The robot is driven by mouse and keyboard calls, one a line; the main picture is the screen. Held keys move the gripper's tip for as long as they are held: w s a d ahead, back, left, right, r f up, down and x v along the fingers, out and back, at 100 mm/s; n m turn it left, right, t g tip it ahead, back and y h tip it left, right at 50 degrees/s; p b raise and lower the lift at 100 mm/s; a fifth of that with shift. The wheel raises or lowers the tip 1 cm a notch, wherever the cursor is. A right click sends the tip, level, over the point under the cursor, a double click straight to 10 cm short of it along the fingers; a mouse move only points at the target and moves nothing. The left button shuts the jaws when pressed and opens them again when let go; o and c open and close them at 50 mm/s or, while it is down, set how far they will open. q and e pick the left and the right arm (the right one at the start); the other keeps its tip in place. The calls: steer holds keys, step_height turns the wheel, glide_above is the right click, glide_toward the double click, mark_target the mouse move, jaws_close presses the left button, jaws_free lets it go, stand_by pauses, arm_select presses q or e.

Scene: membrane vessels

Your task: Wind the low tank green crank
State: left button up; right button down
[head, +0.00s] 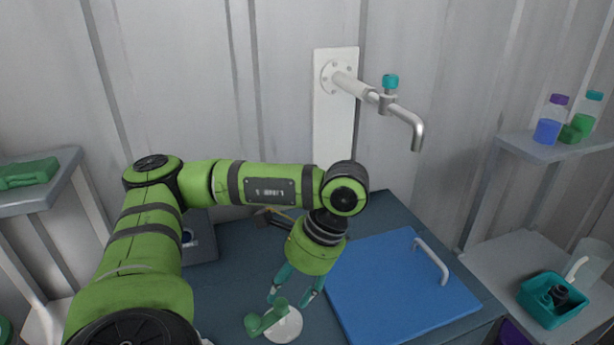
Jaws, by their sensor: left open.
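A green crank (264,320) sits at the bottom centre of the head view, with a short knob standing up at one end. It lies over a round white disc (286,328) on a dark blue surface (232,282). My left gripper (290,298) points down with its two teal fingers spread, just above and behind the crank. The fingertips are near the crank's knob; whether they touch it I cannot tell. The surface may be the top of the low tank. My right gripper is not in view.
A blue panel with a grey handle (432,261) lies right of the gripper. A faucet with a teal knob (390,82) juts from the back wall. A shelf with bottles (551,121) and a teal bin (552,300) stand at right. A green item (28,173) lies on the left shelf.

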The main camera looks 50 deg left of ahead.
arm_select(q)
steer(key=v, duration=0.8)
steer(key=shift+s+a, duration=0.1)
steer(key=shift+a, duration=0.05)
stand_by(0.5)
